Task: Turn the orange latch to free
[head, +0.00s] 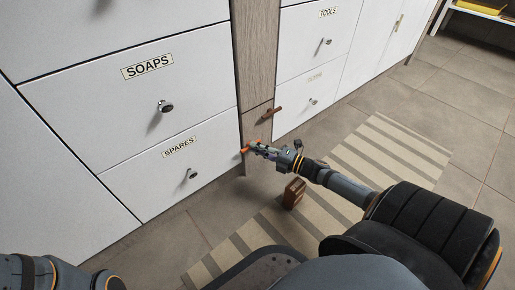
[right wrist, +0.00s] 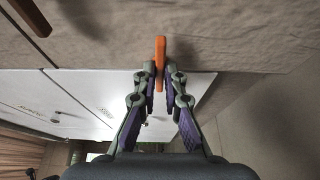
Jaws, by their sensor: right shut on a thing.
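The orange latch (head: 245,150) is a small bar on the lower part of the wooden post between the white drawer fronts. In the right wrist view the latch (right wrist: 160,60) stands upright in the picture between my two fingertips. My right gripper (head: 255,147) is at the post and shut on the latch; its fingers (right wrist: 161,80) lie on either side of it. The fingers hide part of the latch in the head view. My left gripper is out of view; only a piece of that arm shows at the bottom left.
A brown latch (head: 272,112) sits higher on the wooden post (head: 258,60). Drawers labelled SOAPS (head: 150,95), SPARES (head: 160,180) and TOOLS (head: 315,35) flank it. A brown box-like object (head: 293,192) stands by the striped mat (head: 385,150). The tiled floor is mostly clear.

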